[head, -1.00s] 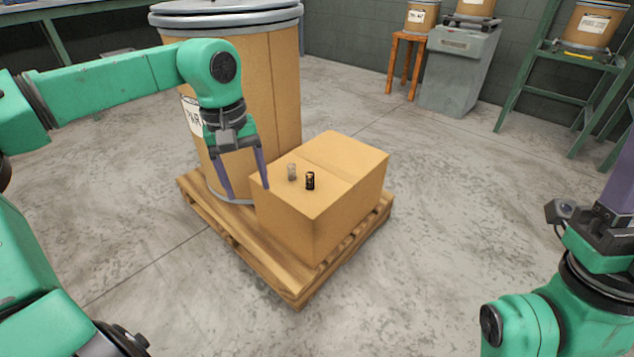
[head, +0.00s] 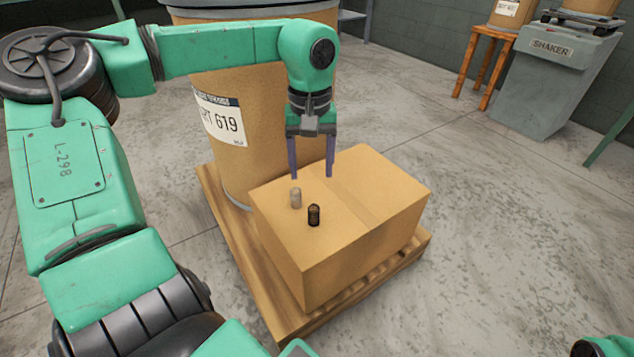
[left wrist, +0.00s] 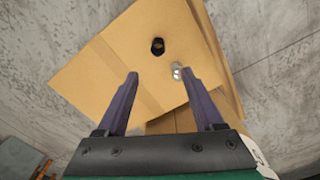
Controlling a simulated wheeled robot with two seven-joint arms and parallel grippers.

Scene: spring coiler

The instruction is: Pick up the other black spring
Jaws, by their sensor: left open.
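A black spring (head: 314,215) stands upright on top of a cardboard box (head: 345,255). It also shows in the left wrist view (left wrist: 157,46), beyond my fingertips. My right gripper is out of view.
The box sits on a wooden pallet (head: 232,262) in front of a large labelled drum (head: 250,135). A grey shaker bin (head: 545,85) and an orange stool (head: 488,62) stand at the back right. The floor right of the pallet is clear.

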